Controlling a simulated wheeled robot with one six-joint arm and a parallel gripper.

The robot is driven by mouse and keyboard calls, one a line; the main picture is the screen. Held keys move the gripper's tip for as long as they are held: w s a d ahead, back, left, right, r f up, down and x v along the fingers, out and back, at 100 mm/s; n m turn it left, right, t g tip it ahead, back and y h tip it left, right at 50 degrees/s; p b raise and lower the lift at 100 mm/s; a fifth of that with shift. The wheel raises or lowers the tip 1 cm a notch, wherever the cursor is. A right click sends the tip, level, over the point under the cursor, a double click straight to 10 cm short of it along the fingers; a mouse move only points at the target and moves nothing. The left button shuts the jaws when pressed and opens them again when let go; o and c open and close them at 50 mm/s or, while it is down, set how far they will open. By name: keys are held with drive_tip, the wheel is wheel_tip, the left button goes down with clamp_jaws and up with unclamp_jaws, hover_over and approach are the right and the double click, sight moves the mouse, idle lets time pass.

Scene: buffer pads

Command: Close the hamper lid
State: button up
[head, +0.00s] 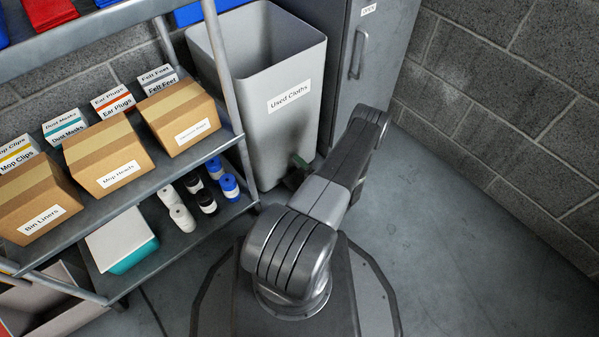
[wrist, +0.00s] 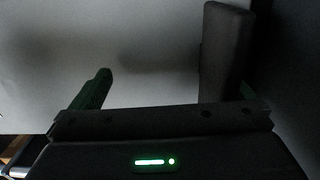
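The hamper is a tall light-grey bin (head: 285,130) labelled "Used Cloths", standing beside the shelf in the head view. Its top is open and it looks empty; I cannot make out a lid. My gripper (head: 297,172) is low by the hamper's front, mostly hidden behind my arm. In the wrist view my gripper (wrist: 168,90) has its green fingers wide apart, facing a pale surface that is probably the hamper wall. A dark grey block (wrist: 226,50) stands in front of the right finger and partly hides it; I cannot tell what it is or whether they touch.
A metal shelf (head: 95,225) with cardboard boxes (head: 180,115), small bottles (head: 229,186) and a teal-white tub (head: 122,240) stands at left. A grey locker (head: 385,45) is right behind the hamper. Clear floor (head: 450,240) lies to the right, up to a block wall (head: 510,90).

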drive_tip(key=shift+t, duration=0.4)
wheel_tip(320, 180, up, 5)
drive_tip(key=shift+w+f+p, duration=0.1)
drive_tip(key=shift+p, duration=0.2)
wheel_tip(320, 180, down, 3)
drive_tip(key=shift+f+g, duration=0.15)
drive_tip(key=shift+g, duration=0.55)
drive_tip(key=b+v, duration=0.1)
drive_tip(key=v, duration=0.6)
drive_tip(key=shift+h+b, duration=0.3)
drive_tip(key=shift+h, duration=0.1)
drive_tip(key=shift+s+d+r, duration=0.25)
drive_tip(key=shift+s+d, duration=0.05)
drive_tip(key=c, duration=0.6)
drive_tip(key=shift+s+d, duration=0.2)
drive_tip(key=shift+s, duration=0.15)
drive_tip(key=c, duration=0.5)
drive_tip(key=shift+f+b+v, duration=0.15)
drive_tip(key=shift+b+v, duration=0.45)
drive_tip(key=shift+v, duration=1.15)
drive_tip(key=shift+f+b+v, duration=0.2)
drive_tip(key=shift+b+v, duration=0.4)
drive_tip(key=shift+v, duration=1.15)
drive_tip(key=shift+a, duration=0.1)
